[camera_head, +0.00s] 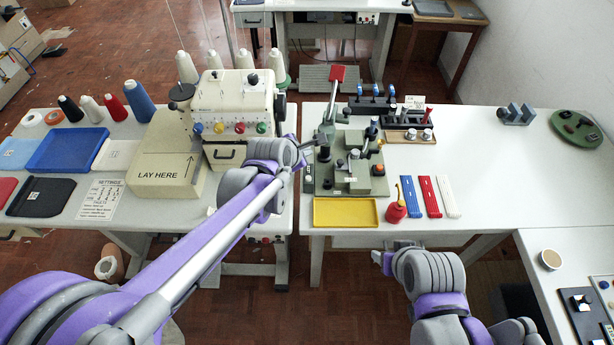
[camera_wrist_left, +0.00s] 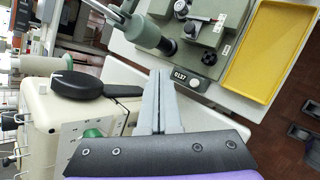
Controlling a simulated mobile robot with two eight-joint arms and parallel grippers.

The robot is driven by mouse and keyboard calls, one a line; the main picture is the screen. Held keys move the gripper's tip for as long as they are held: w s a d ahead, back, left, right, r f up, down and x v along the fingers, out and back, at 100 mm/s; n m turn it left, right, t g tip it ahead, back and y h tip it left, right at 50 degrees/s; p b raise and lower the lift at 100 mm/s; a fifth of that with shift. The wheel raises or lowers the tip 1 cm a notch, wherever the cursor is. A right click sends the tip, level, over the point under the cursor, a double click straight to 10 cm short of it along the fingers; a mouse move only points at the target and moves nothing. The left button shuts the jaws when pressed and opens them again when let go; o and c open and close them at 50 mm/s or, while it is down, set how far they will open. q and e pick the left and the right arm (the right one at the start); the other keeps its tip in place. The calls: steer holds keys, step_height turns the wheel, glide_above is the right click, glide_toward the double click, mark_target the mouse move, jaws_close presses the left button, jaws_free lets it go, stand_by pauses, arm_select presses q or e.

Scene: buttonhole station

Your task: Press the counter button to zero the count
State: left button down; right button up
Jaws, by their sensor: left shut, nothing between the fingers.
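The counter (camera_wrist_left: 181,76) shows in the left wrist view as a small dark box reading 0137, with a round light button (camera_wrist_left: 194,83) beside the digits. It sits at the edge of the green machine base (camera_wrist_left: 216,70), near the yellow tray's corner. In the head view the counter is too small to read clearly. My left gripper (camera_head: 320,142) is shut and empty, over the left side of the green machine (camera_head: 350,187). Its fingers (camera_wrist_left: 160,85) show near the counter in the wrist view; contact is not visible. My right gripper (camera_head: 380,262) is low, in front of the table.
A yellow tray (camera_head: 345,212) lies in front of the green machine, with a red oil bottle (camera_head: 396,212) to its right. Blue, red and white strips lie further right. A cream sewing machine (camera_head: 236,95) stands left of the gap between tables. The right table (camera_head: 490,180) has free room.

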mark_target(308, 179)
arm_select(q)
step_height(308, 179, down, 8)
steer(key=b, duration=0.4)
steer(key=shift+s+f+b, duration=0.1)
steer(key=shift+f+b, duration=0.05)
steer(key=shift+b, duration=0.25)
steer(key=shift+f, duration=0.25)
arm_select(e)
step_height(308, 179, down, 7)
steer(key=s, duration=0.2)
arm_select(q)
steer(key=shift+f, duration=0.1)
arm_select(e)
steer(key=shift+s, duration=0.1)
stand_by(1.0)
arm_select(q)
steer(key=shift+f+b, duration=0.3)
steer(key=shift+b, duration=0.2)
arm_select(e)
steer(key=shift+s+f, duration=0.1)
steer(key=shift+f, duration=0.15)
